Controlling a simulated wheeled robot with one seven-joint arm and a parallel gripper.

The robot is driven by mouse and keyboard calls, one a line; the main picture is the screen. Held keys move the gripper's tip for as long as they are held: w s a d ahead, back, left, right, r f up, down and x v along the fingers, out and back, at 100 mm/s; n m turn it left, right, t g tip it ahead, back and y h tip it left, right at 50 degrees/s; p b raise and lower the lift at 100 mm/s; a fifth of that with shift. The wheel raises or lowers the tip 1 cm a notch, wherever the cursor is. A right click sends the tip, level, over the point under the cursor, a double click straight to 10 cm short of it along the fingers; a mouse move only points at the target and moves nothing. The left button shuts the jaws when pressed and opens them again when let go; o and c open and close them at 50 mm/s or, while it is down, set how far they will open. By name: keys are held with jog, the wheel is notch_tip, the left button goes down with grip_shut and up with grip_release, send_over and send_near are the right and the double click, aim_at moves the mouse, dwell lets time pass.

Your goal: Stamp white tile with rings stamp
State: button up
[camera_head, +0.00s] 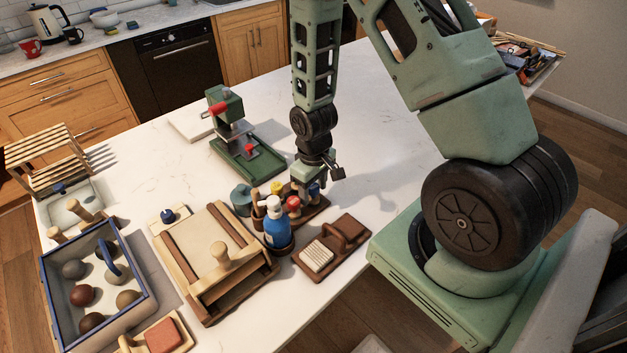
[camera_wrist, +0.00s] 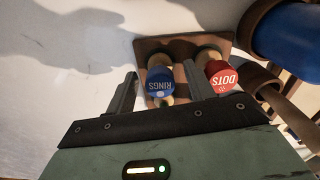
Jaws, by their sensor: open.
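The rings stamp, with a blue cap marked RINGS (camera_wrist: 158,82), stands in a wooden rack (camera_wrist: 180,42) in the wrist view. My gripper (camera_wrist: 158,88) is open, its two fingers on either side of the blue cap, with no clear grip on it. In the head view my gripper (camera_head: 311,192) points down over the rack's right end, and the blue stamp is mostly hidden there. A flat white slab (camera_head: 190,125) lies farther back; I cannot tell which is the white tile.
The red DOTS stamp (camera_wrist: 222,77) stands right beside the rings stamp. A blue bottle (camera_head: 277,228) is close by. A green press (camera_head: 240,150) stands behind, and a wooden slab roller (camera_head: 215,262) and blue-rimmed box (camera_head: 143,280) are left. The table behind my gripper is clear.

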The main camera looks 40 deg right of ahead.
notch_tip(320, 180, up, 17)
jog(key=b, duration=0.3)
jog(key=s+a+n+b, duration=0.2)
jog(key=s+a+n, duration=0.1)
jog(key=s+a, duration=0.6)
jog(key=s+a+f+n+b, duration=0.1)
jog(key=s+a+n+b, duration=0.2)
jog(key=s+a, duration=0.5)
jog(key=a, duration=0.5)
jog(key=shift+s+a+y+b, duration=0.3)
jog(key=shift+s, duration=0.1)
